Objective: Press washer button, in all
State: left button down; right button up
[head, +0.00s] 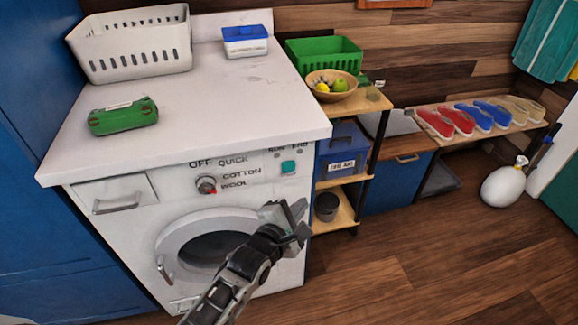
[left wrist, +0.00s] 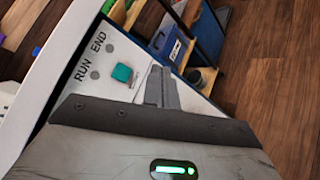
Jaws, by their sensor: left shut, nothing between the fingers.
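The white washer (head: 230,200) stands under a pale worktop, with a round door and a control panel. Its teal square button (head: 288,167) is at the panel's right end, below the RUN and END labels; it also shows in the left wrist view (left wrist: 122,73). A dial (head: 206,184) with a red mark sits among OFF, QUICK, COTTON and WOOL. My left gripper (head: 284,212) is shut and empty, in front of the panel and below the button in the head view. In the left wrist view its fingers (left wrist: 160,88) appear just right of the button, apart from it. My right gripper is not in view.
On the worktop (head: 200,85) are a white basket (head: 132,45), a green case (head: 122,116) and a blue-lidded box (head: 245,40). A wooden shelf unit (head: 340,188) with a blue bin (head: 342,145) stands close to the washer's right.

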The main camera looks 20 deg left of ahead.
aim_at(288, 167)
pick_arm(q)
jog(key=shift+w, duration=0.1)
jog(key=w+a+b, duration=0.3)
jog(key=w+a, duration=0.2)
jog(key=w, duration=0.2)
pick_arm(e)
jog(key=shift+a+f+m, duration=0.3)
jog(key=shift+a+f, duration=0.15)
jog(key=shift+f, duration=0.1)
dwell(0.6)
pick_arm(q)
jog(key=shift+w, duration=0.1)
dwell(1.1)
jog(key=shift+w+a, duration=0.2)
jog(key=shift+w, duration=0.1)
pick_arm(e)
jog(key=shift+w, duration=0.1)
